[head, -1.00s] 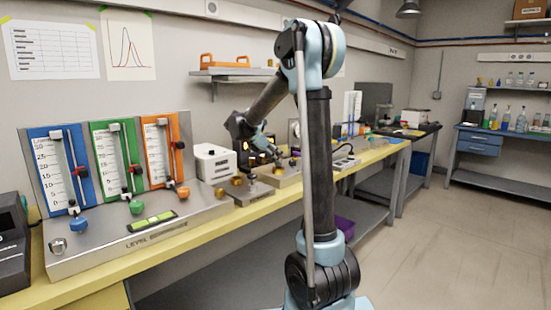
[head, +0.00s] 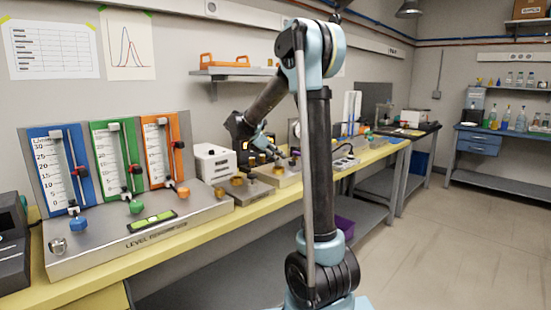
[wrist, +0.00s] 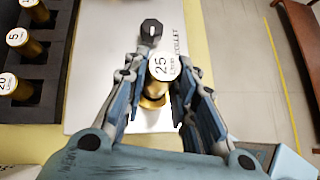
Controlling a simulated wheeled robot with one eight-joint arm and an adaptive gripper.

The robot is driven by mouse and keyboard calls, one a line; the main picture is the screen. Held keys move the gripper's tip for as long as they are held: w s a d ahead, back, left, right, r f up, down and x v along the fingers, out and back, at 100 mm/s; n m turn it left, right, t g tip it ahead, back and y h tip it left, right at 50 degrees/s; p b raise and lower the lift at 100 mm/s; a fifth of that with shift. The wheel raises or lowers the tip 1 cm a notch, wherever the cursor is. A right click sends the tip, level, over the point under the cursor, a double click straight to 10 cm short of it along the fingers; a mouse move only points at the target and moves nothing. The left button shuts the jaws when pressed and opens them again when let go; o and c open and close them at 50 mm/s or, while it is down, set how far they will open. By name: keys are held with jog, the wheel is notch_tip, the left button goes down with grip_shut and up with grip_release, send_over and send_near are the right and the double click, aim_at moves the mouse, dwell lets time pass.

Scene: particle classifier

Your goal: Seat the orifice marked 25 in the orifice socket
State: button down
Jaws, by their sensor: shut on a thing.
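The orifice marked 25 (wrist: 161,67) has a white round top and a brass body. It stands between the fingers of my gripper (wrist: 164,78), which are shut on it. The number reads sideways in the wrist view. Below it is a wider brass part; I cannot tell whether this is its own flange or the socket. It is over a pale plate (wrist: 95,95) lettered COLLET. The socket cannot be made out clearly. In the head view my gripper (head: 264,142) is small, over the bench's middle.
A black lever (wrist: 150,30) stands on the plate just beyond the orifice. A dark foam holder (wrist: 48,70) at left carries several brass orifices, one marked 20 (wrist: 8,83). In the head view, a flowmeter panel (head: 205,205) fills the near bench and a white box (head: 214,163) stands beside my gripper.

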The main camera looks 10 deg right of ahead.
jog(key=shift+f, duration=1.35)
dwell(0.3)
jog(key=c, duration=1.2)
grip_release()
jog(key=shift+a+r, duration=0.1)
jog(key=v, duration=1.1)
jog(key=shift+s+a+r, duration=0.15)
jog(key=shift+a+r, duration=0.05)
jog(key=shift+a, duration=0.1)
